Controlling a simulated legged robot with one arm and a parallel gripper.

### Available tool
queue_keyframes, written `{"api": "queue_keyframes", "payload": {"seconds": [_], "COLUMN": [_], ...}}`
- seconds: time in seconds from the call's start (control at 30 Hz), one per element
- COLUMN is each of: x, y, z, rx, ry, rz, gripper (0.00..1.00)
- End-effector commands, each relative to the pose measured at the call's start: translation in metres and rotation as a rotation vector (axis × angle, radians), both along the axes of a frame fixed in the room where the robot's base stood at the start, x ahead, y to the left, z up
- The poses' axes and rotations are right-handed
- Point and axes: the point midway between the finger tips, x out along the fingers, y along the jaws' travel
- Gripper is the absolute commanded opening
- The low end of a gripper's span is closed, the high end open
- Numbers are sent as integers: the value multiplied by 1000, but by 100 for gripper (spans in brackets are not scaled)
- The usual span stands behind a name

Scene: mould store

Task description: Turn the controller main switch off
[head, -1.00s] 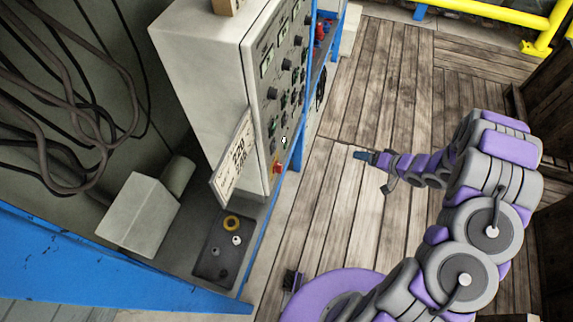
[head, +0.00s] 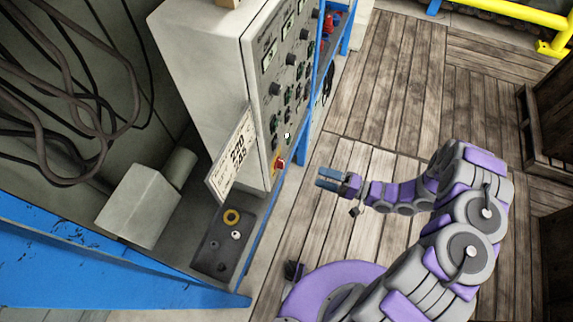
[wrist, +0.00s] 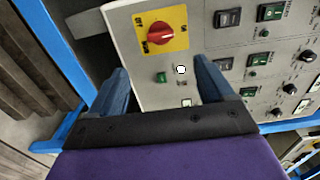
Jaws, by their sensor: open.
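The main switch is a red rotary knob on a yellow plate (wrist: 182,42). It sits on the grey controller (head: 205,95) and also shows near the panel's lower end in the head view (head: 278,163). Dark lettering stands beside the knob; I cannot read its setting surely. My gripper (wrist: 160,68) is open and empty, its two blue fingers pointing at the panel. In the wrist view the switch lies beyond the fingertips, between and above them. In the head view my gripper (head: 320,179) is right of the panel, apart from the switch.
The panel carries several other black knobs and green rocker switches (wrist: 228,18). A blue frame post (head: 256,232) runs along the panel's edge.

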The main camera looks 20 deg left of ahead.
Motion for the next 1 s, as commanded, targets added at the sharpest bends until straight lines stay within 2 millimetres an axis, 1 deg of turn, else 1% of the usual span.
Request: {"api": "queue_keyframes", "payload": {"seconds": [0.03, 0.1, 0.7, 0.8, 1.0], "x": [0, 1, 8, 9, 11], "y": [9, 19, 102, 114, 130], "z": [-1, -1, 0, 0, 0], "rx": [0, -1, -1, -1, -1], "ry": [0, 0, -3, -4, -3], "rz": [3, 3, 1, 2, -1], "gripper": [81, 81, 81, 81, 81]}}
